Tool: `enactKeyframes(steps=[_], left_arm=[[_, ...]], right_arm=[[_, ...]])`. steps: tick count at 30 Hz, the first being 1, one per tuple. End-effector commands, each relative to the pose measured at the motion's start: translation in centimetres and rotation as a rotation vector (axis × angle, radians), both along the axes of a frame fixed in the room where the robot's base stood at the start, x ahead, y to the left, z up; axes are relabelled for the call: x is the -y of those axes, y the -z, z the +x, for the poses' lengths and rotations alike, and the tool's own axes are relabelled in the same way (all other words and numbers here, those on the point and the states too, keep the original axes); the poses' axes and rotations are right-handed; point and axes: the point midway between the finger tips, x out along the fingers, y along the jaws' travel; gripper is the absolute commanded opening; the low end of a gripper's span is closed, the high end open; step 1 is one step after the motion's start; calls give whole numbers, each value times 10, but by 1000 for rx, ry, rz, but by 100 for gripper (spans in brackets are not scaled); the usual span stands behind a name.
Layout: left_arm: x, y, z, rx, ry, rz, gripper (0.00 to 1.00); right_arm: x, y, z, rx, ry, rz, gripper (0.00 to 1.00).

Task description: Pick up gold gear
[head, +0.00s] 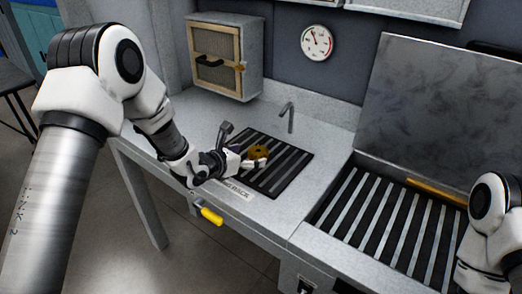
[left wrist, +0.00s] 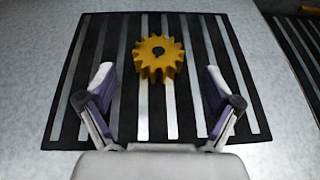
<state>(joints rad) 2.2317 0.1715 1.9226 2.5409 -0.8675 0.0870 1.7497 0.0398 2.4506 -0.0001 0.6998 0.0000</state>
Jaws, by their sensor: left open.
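The gold gear (left wrist: 158,57) lies flat on a black rack (left wrist: 187,118) with light slats, and its dark centre hole shows in the left wrist view. In the head view the gear (head: 258,151) is small and sits on the rack (head: 291,164), just beyond my left gripper. My left gripper (head: 250,163) reaches in low over the rack's left part. In the left wrist view its two fingers (left wrist: 157,84) are spread wide and empty, with the gear ahead of and between their tips. Of my right arm, only links show at the right edge of the head view; its gripper is out of frame.
A faucet (head: 290,115) stands behind the rack. A small cabinet (head: 225,56) stands at the back left of the counter. To the right is a slatted basin (head: 375,222) under a raised grey lid (head: 440,105). A yellow handle (head: 211,215) sticks out at the counter's front.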

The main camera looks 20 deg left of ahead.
Motion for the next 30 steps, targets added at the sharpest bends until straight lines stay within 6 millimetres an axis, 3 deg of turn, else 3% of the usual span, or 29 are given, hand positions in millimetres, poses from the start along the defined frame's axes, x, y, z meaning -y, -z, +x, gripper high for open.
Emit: enactKeyframes(steps=[7, 14, 15, 22, 23, 30], left_arm=[[14, 11, 38, 0, 2, 2, 90], [16, 15, 43, 0, 0, -1, 90], [16, 15, 43, 0, 0, 0, 87], [16, 15, 43, 0, 0, 0, 5], [16, 15, 43, 0, 0, 0, 0], [16, 14, 43, 1, 0, 0, 0]], right_arm=[[0, -14, 0, 1, 0, 0, 50], [0, -13, 0, 1, 0, 0, 50], [0, -13, 0, 1, 0, 0, 50], [0, -13, 0, 1, 0, 0, 50], [0, -13, 0, 1, 0, 0, 50], [0, -13, 0, 1, 0, 0, 50]])
